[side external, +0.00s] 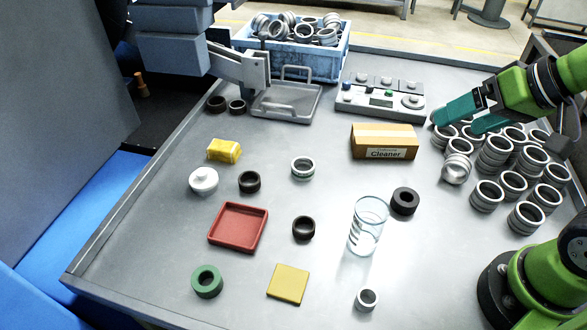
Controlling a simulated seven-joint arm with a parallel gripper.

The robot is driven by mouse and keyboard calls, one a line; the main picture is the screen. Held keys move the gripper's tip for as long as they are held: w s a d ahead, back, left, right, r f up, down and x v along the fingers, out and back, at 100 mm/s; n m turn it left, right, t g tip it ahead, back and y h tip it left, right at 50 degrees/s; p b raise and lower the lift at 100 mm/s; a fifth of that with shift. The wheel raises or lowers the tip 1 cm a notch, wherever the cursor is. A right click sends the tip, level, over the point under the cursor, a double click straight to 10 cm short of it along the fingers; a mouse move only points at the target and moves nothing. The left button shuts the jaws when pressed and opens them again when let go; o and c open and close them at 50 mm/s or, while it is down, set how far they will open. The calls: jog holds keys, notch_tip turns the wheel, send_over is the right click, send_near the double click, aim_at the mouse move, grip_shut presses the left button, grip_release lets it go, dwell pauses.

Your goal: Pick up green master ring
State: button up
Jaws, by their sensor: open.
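The green master ring (207,281) lies flat near the front left edge of the table, its dark centre hole facing up. It stands apart from the things around it. My gripper (452,121) is at the upper right, with its two teal fingers spread open and nothing seen between them. It is far from the green ring, across the table, close to the stacked metal rings. Nothing hides the green ring.
A red tray (238,227) lies behind the ring and a yellow pad (288,284) to its right. A glass beaker (367,226), a Cleaner box (384,141) and several small rings stand mid-table. Several stacked metal rings (497,155) crowd the right.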

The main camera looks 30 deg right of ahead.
jog(key=n+g+h, duration=0.2)
jog(key=n+g, duration=0.1)
jog(key=g, duration=0.4)
send_over(303, 163)
jog(key=s+a, duration=0.2)
notch_tip(303, 163, down, 7)
jog(key=f, duration=1.1)
jog(key=shift+s, duration=0.2)
jog(key=shift+w+d+f, duration=0.1)
jog(key=shift+d+f, duration=0.1)
jog(key=shift+f, duration=1.3)
jog(key=shift+w+d+f, duration=0.1)
jog(key=shift+d+f, duration=0.05)
jog(key=shift+f, duration=1.35)
